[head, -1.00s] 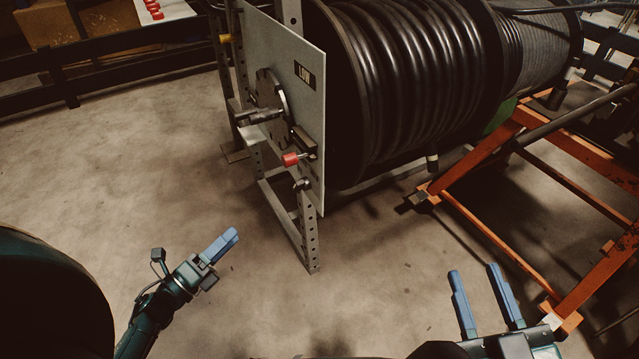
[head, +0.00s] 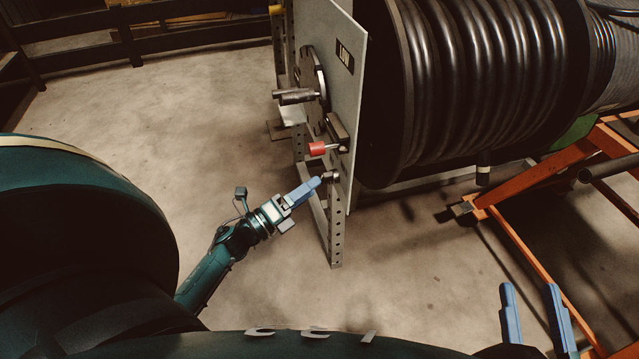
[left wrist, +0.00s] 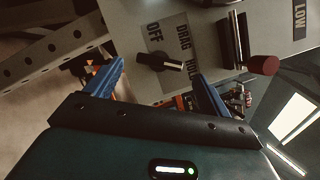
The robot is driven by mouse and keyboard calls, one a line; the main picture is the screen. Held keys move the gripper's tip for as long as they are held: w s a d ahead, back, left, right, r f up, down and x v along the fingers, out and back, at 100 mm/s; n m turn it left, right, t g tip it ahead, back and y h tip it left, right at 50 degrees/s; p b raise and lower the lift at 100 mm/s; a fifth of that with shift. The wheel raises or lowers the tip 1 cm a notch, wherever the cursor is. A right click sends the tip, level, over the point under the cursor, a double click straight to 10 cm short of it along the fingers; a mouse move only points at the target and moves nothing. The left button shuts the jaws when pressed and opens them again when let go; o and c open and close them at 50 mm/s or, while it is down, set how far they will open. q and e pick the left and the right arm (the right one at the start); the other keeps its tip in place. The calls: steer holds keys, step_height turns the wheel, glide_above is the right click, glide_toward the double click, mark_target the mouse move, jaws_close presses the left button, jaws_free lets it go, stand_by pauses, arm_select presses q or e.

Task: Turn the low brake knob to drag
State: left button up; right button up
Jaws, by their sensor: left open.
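The low brake knob (left wrist: 160,62) is black with a pale mark on its bar, in front of a grey label plate (left wrist: 166,32) reading OFF, DRAG and a third, partly hidden word. The mark points right in the left wrist view; I cannot tell exactly which word it meets. In the head view the knob (head: 331,175) is low on the panel's near edge. My left gripper (head: 316,183) is open just in front of it; in the left wrist view its blue fingers (left wrist: 160,84) are apart on either side, with no clear contact. My right gripper (head: 533,292) is open and empty, low at right.
A red-tipped lever (head: 317,148) sticks out just above the knob. The grey panel (head: 349,105) bears a LOW label (head: 345,57) and stands on a perforated post (head: 336,230). A large hose reel (head: 460,90) is behind it, with an orange frame (head: 530,185) at right.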

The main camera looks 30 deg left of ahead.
mark_target(329, 178)
arm_select(q)
steer(key=shift+x, duration=1.9)
steer(key=shift+c, duration=0.4)
steer(key=c, duration=0.9)
